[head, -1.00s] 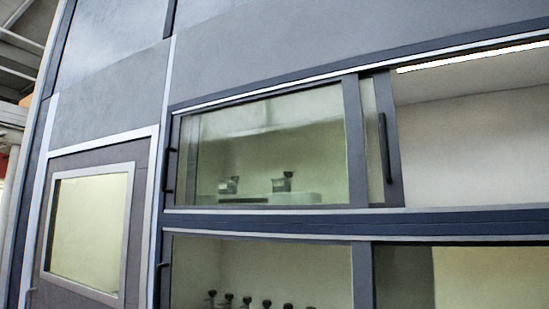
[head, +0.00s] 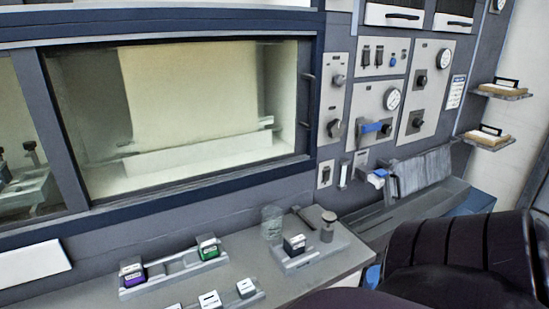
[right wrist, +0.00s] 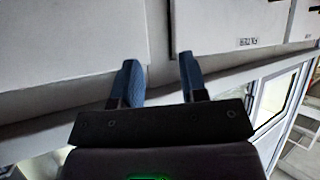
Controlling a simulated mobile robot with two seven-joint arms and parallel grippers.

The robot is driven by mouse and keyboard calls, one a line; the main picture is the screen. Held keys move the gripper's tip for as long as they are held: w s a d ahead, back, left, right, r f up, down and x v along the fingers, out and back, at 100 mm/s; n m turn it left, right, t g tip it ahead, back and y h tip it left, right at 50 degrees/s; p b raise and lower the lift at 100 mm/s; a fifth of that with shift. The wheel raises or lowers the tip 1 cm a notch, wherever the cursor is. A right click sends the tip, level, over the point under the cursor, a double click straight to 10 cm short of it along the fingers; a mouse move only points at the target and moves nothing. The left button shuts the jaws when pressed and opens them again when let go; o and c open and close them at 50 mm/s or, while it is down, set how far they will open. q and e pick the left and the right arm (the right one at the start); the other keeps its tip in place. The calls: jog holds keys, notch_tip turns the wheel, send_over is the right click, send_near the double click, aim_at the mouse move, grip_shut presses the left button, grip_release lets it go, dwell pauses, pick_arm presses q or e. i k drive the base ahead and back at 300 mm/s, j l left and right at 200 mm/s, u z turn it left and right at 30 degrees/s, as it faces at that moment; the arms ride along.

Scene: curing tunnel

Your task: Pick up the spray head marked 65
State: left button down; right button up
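No marking 65 is readable in any view, so I cannot tell which thing is that spray head. Small labelled pieces stand on the counter in the head view: a purple one (head: 132,273), a green one (head: 208,247) and a black and white one (head: 294,244). Their labels are too small to read. Dark-topped fittings (head: 33,153) show behind glass at the far left. My right gripper (right wrist: 157,65) is open and empty in the right wrist view, its two blue fingers apart in front of pale panels. My left gripper is not in view.
A grey counter (head: 330,274) runs below a framed window (head: 200,105). A clear beaker (head: 272,222) and a grey cylinder (head: 328,226) stand on it. A control panel (head: 376,110) with gauges and a blue handle is at the right. Wall shelves (head: 487,141) lie beyond.

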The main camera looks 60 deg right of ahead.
aim_at(294, 240)
jog(key=z, duration=2)
